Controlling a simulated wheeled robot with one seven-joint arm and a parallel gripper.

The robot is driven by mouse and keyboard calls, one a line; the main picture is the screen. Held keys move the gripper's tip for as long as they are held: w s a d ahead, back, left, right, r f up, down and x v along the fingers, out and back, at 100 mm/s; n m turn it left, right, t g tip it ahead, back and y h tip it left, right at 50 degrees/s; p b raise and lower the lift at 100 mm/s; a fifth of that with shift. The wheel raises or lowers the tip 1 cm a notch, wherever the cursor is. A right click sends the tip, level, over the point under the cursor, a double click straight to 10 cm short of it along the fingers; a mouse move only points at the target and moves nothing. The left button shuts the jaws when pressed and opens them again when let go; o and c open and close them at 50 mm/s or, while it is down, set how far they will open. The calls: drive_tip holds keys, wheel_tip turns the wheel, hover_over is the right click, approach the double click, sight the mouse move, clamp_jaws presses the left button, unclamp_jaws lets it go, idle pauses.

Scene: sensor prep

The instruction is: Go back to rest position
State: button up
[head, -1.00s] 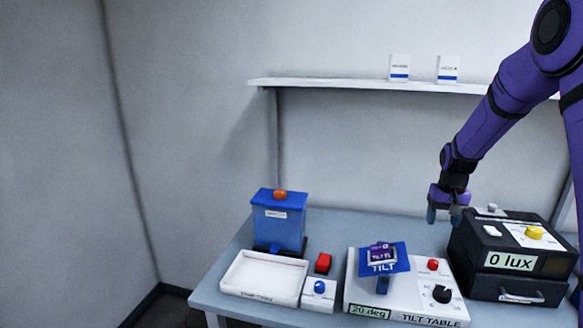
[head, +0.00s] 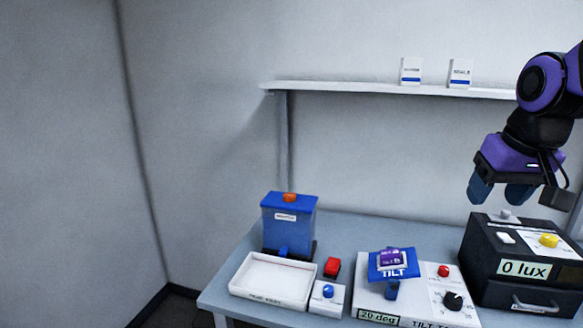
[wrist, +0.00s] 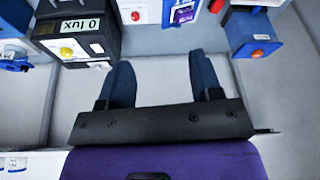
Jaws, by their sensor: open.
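My gripper (head: 503,192) hangs in the air at the right of the head view, above the black lux box, with its blue fingers pointing down. In the wrist view its two fingers (wrist: 163,82) are wide apart with nothing between them. The tilt table (head: 425,285) stands on the bench with its blue plate (head: 394,265) tilted, and a small purple sensor (head: 390,258) lies on that plate. Its display reads 20 deg.
The black box (head: 520,272) showing 0 lux stands at the bench's right. A white tray (head: 268,293), a blue container (head: 290,224), a red block (head: 332,266) and a blue-button box (head: 327,297) are at left. A wall shelf (head: 390,90) holds two small white boxes.

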drive_tip(key=s+a+t, duration=0.1)
drive_tip(key=s+a, duration=0.1)
drive_tip(key=s, duration=1)
drive_tip(key=shift+s+a+n, duration=0.2)
drive_tip(key=shift+n, duration=0.2)
